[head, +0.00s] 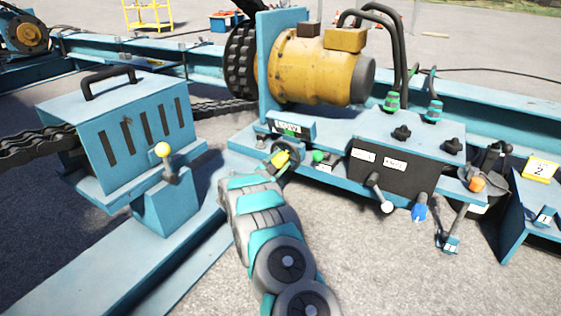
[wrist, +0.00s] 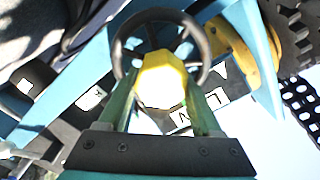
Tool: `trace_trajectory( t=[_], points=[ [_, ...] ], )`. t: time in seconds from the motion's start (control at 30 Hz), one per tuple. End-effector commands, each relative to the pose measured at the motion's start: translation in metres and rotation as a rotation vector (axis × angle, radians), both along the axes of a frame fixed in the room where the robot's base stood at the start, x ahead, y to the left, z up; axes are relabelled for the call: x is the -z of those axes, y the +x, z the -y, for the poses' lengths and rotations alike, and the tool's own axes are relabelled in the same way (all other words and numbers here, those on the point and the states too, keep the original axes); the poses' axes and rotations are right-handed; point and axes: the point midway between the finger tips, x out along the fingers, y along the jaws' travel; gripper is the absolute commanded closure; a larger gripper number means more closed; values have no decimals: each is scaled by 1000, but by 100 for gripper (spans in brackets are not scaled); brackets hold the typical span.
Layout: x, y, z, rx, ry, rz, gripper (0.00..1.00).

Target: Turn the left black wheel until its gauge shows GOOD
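The left black wheel (head: 290,153) is a small ringed handwheel on the front of the blue frame. It also shows in the wrist view (wrist: 206,48), with its spokes. A yellow knob (wrist: 161,80) lies in front of its lower half. My gripper (head: 280,163) is at the wheel. In the wrist view its two fingers (wrist: 160,92) flank the yellow knob, apparently touching both sides. The fingertips are partly hidden. A small dark gauge plate (head: 288,128) with a white label sits just above the wheel. Its lettering is too small to read surely.
A green ball knob (head: 318,156) is close to the right of the wheel. A black box (head: 388,168) with levers stands farther right. The slotted blue housing (head: 135,130) is on the left, with a yellow-balled lever (head: 162,150). A yellow motor (head: 315,70) is behind.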

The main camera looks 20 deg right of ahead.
Motion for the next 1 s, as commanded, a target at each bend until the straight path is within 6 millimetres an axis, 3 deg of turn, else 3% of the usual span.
trace_trajectory(
  t=[0.03,0.27,0.57,1.0],
  points=[
    [1,1,-2,-4,0,-3,30],
    [1,0,-1,-2,0,-1,5],
    [0,-1,-3,-2,-1,-2,5],
    [-1,-39,-52,-3,-1,-1,5]
  ],
)
